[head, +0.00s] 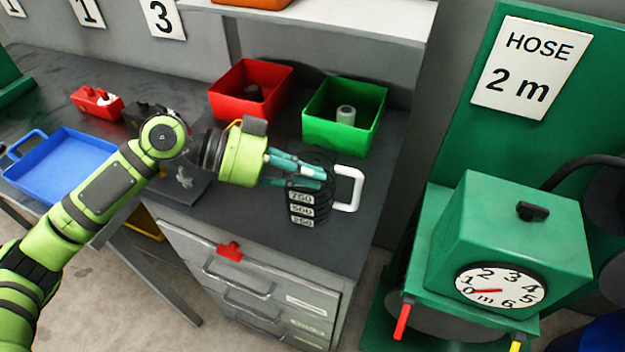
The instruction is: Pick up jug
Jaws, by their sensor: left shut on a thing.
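The jug (302,211) is black and ribbed, with white labels reading 750, 500 and 250 and a white handle (349,189) on its right side. It stands upright on or just above the dark worktop; I cannot tell which. My left gripper (318,177) reaches in from the left and is shut on the jug's upper part. The teal fingers hide some of its upper left side and rim. My right gripper is not in view.
A red bin (245,108) and a green bin (328,128) stand behind the jug, each with a small part inside. A blue tray (68,171) lies at left. A green machine with a dial (500,287) stands at right, past the worktop's edge.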

